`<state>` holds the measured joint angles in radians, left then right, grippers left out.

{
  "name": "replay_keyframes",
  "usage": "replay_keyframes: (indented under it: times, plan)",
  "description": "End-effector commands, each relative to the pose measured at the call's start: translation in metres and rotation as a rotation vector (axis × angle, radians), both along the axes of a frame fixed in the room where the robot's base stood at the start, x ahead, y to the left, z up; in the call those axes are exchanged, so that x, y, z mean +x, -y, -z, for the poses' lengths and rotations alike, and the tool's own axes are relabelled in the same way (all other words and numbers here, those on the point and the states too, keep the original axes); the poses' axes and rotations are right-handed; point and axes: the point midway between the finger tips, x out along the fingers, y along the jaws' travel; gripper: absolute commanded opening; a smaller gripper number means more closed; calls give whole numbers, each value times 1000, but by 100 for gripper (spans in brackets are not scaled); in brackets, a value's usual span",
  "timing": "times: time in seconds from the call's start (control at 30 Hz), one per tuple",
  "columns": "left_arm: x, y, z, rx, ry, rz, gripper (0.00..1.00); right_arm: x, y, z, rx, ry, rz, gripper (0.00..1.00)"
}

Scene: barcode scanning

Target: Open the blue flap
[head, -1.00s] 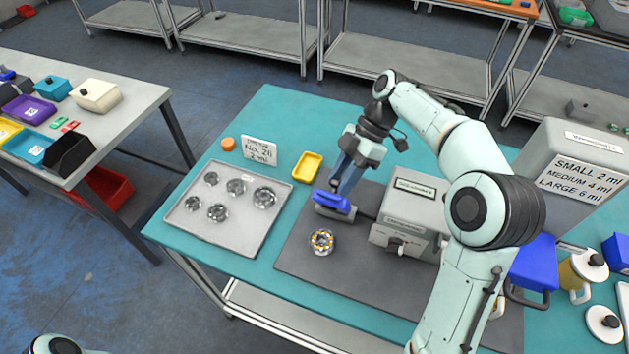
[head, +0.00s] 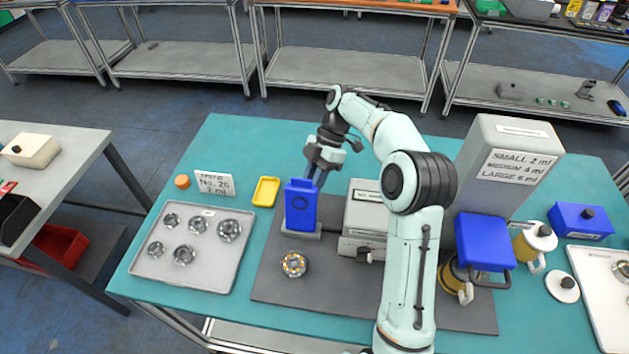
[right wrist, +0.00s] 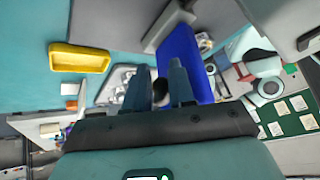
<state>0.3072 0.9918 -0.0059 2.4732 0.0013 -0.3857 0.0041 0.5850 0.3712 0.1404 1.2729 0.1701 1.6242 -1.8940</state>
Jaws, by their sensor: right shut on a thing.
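The blue flap (head: 300,206) stands upright on its small grey base (head: 301,234) at the middle of the table. It also shows in the right wrist view (right wrist: 190,55), just beyond the fingers. My right gripper (head: 316,180) is behind the flap's upper part and shut on it. The fingers (right wrist: 158,88) are close together at the flap in the right wrist view. The exact contact is partly hidden behind the flap. My left gripper is out of view.
A metal ring part (head: 294,264) lies on the dark mat (head: 330,295) before the flap. A grey machine (head: 362,213) stands to the right, a yellow tray (head: 266,191) to the left. A grey tray (head: 145,262) holds several ring parts.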

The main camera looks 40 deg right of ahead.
Motion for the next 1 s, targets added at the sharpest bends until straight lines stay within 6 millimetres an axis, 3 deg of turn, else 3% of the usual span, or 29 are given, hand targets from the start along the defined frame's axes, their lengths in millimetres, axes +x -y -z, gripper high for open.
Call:
replay_keyframes:
  times: [0.03, 0.57, 0.6, 0.7, 1.0]
  plan:
    - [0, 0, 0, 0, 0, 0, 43, 6, -8, 8, 16, 5, -7, 0]
    - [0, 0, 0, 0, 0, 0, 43, 7, -7, 10, 16, 4, -5, 0]
    - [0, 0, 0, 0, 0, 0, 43, 7, -7, 10, 16, 4, -5, 33]
    - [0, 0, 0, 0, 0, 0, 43, 7, -7, 10, 16, 4, -5, 61]
    - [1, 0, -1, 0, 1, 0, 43, 7, -4, 7, 10, 9, 0, 61]
